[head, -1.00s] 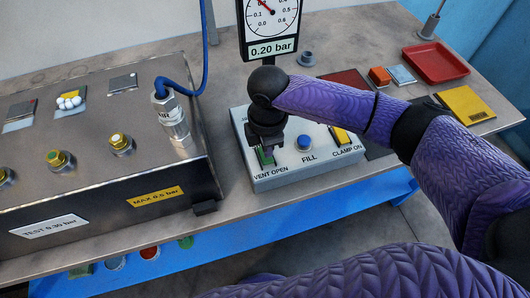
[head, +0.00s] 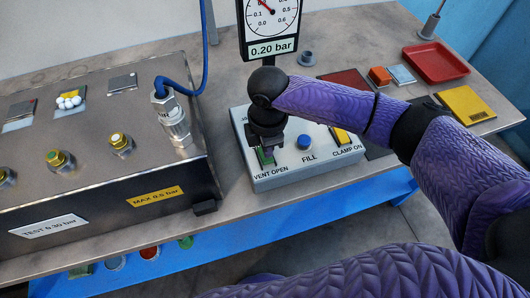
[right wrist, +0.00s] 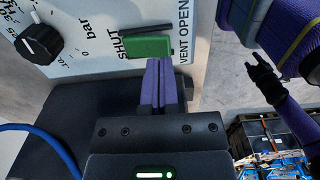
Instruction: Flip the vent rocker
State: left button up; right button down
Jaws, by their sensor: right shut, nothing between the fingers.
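The vent rocker (right wrist: 147,46) is a green switch between the labels SHUT and VENT OPEN on a grey control box (head: 310,172). In the head view the rocker (head: 266,158) is partly hidden under my right gripper (head: 264,150). In the right wrist view the right gripper's fingers (right wrist: 160,64) are shut and empty. Their tips are at the rocker's edge, towards the VENT OPEN end; I cannot tell whether they touch. Which way the rocker tilts is unclear. Another dark gripper, apparently my left, shows small in the right wrist view (right wrist: 262,75); its fingers are unclear.
A blue FILL button (head: 304,143) and a yellow CLAMP rocker (head: 341,136) are beside it. The gauge display (head: 272,48) reads 0.20 bar. A metal test box (head: 95,160) with a blue hose (head: 207,60) stands left. A red tray (head: 435,63) is at the back right.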

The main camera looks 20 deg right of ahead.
pick_arm(q)
jog(key=shift+a+f, duration=0.15)
pick_arm(e)
jog(key=shift+f, duration=0.3)
jog(key=shift+f, duration=0.2)
pick_arm(q)
jog(key=shift+a+f, duration=0.1)
jog(key=shift+a, duration=0.2)
jog(key=shift+d+f+b, duration=0.2)
jog(key=shift+d+b, duration=0.25)
pick_arm(e)
jog(key=shift+f, duration=0.5)
pick_arm(q)
jog(key=shift+f, duration=0.1)
pick_arm(e)
jog(key=shift+f, duration=0.2)
notch_tip(320, 180, up, 7)
jog(key=p, duration=0.7)
jog(key=shift+f+p, duration=0.1)
jog(key=shift+p, duration=0.2)
jog(key=shift+r+p, duration=0.25)
jog(key=shift+p, duration=0.05)
pick_arm(q)
notch_tip(320, 180, up, 8)
jog(key=shift+w, duration=0.3)
pick_arm(e)
jog(key=shift+f, duration=0.15)
